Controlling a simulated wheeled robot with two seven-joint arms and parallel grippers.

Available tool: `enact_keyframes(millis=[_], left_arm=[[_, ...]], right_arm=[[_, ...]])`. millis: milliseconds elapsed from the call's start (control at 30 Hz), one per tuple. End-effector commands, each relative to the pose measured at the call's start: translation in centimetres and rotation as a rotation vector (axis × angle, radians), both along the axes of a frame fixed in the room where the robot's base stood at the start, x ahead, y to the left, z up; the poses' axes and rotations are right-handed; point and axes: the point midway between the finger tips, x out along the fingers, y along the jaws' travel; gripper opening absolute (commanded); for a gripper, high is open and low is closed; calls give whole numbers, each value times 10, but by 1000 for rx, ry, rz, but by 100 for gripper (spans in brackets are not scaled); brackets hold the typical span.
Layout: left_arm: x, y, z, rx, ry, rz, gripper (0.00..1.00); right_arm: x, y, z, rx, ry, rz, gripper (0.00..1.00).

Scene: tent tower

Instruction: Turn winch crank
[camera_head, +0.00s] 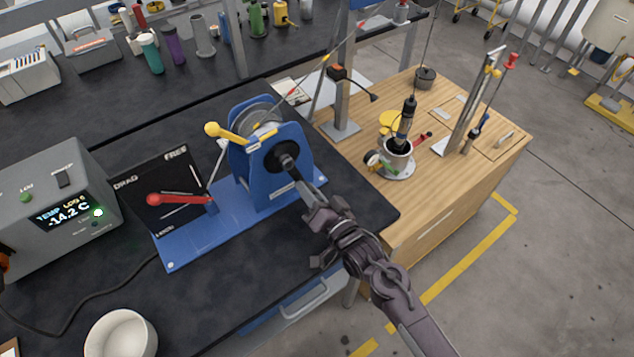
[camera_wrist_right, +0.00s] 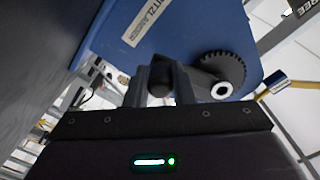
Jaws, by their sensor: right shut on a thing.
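The blue winch (camera_head: 268,190) stands on the black bench, with a cable drum between its side plates. Its crank has a dark round hub (camera_head: 280,156) on the near side plate. In the right wrist view the hub (camera_wrist_right: 222,88) is a black ribbed disc with a bright bolt, and a grey crank arm leads left from it to a dark handle (camera_wrist_right: 162,78). My right gripper (camera_head: 312,200) reaches in from the lower right and is shut on this handle. The gripper hides part of the crank in the head view.
A drag panel with a red lever (camera_head: 170,199) and a yellow lever (camera_head: 225,132) are beside the winch. A grey temperature box (camera_head: 50,205) and white bowl (camera_head: 121,334) stand left. A wooden table (camera_head: 455,175) with instruments is right. A line runs up from the drum.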

Motion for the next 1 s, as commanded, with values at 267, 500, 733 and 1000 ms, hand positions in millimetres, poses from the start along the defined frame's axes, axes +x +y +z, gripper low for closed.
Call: enact_keyframes(millis=[267,500,733,1000], left_arm=[[2,0,1,-1,-3,0,0],[2,0,1,-1,-3,0,0],[2,0,0,-1,-4,0,0],[2,0,-11,-1,-4,0,0]], right_arm=[[-1,1,0,14,10,1,0],[-1,1,0,13,9,1,43],[-2,1,-1,12,9,1,43],[-31,-20,-4,11,12,-1,43]])
